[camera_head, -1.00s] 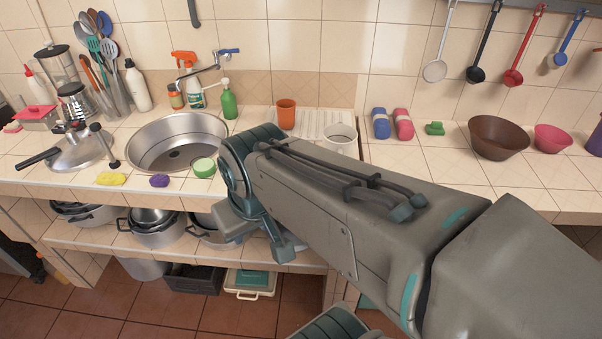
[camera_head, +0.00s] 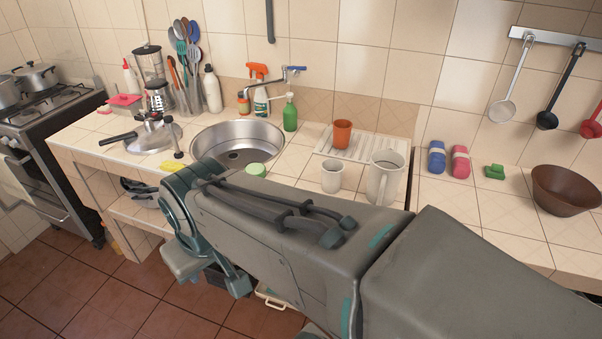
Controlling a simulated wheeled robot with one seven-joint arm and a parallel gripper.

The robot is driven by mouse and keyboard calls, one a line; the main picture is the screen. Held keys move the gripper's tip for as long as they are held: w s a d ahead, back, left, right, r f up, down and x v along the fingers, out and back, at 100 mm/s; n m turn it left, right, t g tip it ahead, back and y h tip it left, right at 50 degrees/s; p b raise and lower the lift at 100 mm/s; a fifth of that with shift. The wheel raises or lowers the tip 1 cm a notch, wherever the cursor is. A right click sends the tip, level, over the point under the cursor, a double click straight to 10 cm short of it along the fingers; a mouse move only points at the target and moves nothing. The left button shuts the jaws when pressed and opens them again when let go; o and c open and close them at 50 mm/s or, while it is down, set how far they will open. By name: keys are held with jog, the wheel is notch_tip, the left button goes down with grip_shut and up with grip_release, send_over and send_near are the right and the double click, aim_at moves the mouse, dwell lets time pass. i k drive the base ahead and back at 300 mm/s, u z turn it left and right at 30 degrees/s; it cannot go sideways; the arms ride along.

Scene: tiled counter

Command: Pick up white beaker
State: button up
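A small white beaker (camera_head: 332,175) without a visible handle stands upright on the tiled counter, right of the sink. A taller white jug or mug (camera_head: 384,178) with a handle stands to its right, apart from it; my arm hides its lower edge. My arm crosses the lower middle of the view, in front of the counter, and passes below the beaker in the picture.
An orange cup (camera_head: 342,134) stands on the white drainer (camera_head: 367,146) behind the beaker. The steel sink (camera_head: 238,142), a green round item (camera_head: 256,170) and a green soap bottle (camera_head: 290,113) are to the left. Blue (camera_head: 437,158) and pink (camera_head: 460,161) rolls and a brown bowl (camera_head: 565,190) lie right.

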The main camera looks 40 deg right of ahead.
aim_at(332, 168)
jog(key=i, duration=0.65)
jog(key=z, duration=2.2)
jog(key=i, duration=0.5)
jog(key=z, duration=0.05)
jog(key=k, duration=0.35)
jog(key=u, duration=0.6)
